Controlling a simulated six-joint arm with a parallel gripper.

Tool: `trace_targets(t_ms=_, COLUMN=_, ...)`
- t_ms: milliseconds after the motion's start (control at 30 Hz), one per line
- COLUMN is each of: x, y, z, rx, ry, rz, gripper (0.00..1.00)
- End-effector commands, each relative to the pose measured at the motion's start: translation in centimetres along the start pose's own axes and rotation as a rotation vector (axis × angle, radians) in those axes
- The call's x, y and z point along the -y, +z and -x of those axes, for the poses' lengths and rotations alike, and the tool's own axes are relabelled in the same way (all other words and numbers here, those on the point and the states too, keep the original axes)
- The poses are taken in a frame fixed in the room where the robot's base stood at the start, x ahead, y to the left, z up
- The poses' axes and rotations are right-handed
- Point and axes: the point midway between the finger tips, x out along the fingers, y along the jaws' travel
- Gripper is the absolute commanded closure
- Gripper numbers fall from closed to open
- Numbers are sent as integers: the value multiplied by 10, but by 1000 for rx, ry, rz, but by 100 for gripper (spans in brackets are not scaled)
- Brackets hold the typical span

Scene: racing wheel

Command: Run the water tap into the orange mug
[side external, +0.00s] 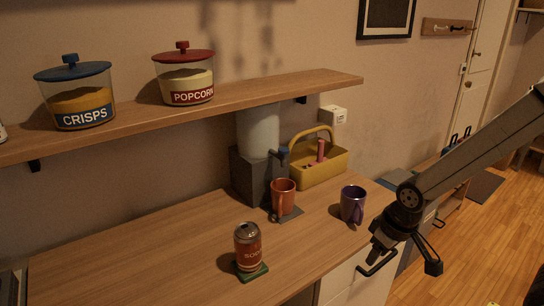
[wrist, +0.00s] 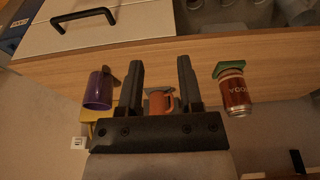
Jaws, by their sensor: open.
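The orange mug (side external: 283,196) stands upright on a dark pad in front of the grey water dispenser (side external: 252,172), under its tap. The tap (side external: 284,151) is a small blue-grey piece at the dispenser's upper right. In the wrist view the orange mug (wrist: 160,103) shows between my fingers, partly hidden by the gripper body. My gripper (side external: 401,268) is open and empty, off the counter's front right edge, well apart from the mug and tap. In the wrist view my gripper (wrist: 159,66) has its two fingers spread apart.
A purple mug (side external: 353,204) stands on the counter between my gripper and the orange mug. A soda can (side external: 247,247) stands on a green coaster (side external: 252,272) near the front. A yellow caddy (side external: 320,166) sits behind.

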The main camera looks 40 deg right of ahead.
Motion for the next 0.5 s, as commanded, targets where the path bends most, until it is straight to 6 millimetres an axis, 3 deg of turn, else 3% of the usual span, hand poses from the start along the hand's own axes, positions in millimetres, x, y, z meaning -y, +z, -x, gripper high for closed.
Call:
trace_targets(t_ms=33, x=0, y=0, z=0, rx=-1, ry=0, rz=0, gripper=73)
trace_targets(t_ms=100, x=0, y=-2, z=0, rx=-3, ry=0, rz=0, gripper=96)
trace_targets(t_ms=133, x=0, y=-4, z=1, rx=-5, ry=0, rz=0, gripper=100)
trace_targets(t_ms=367, x=-2, y=-31, z=5, rx=-43, ry=-3, rz=-4, gripper=100)
trace_targets(t_ms=500, x=-4, y=-63, z=12, rx=-90, ry=-4, rz=-6, gripper=100)
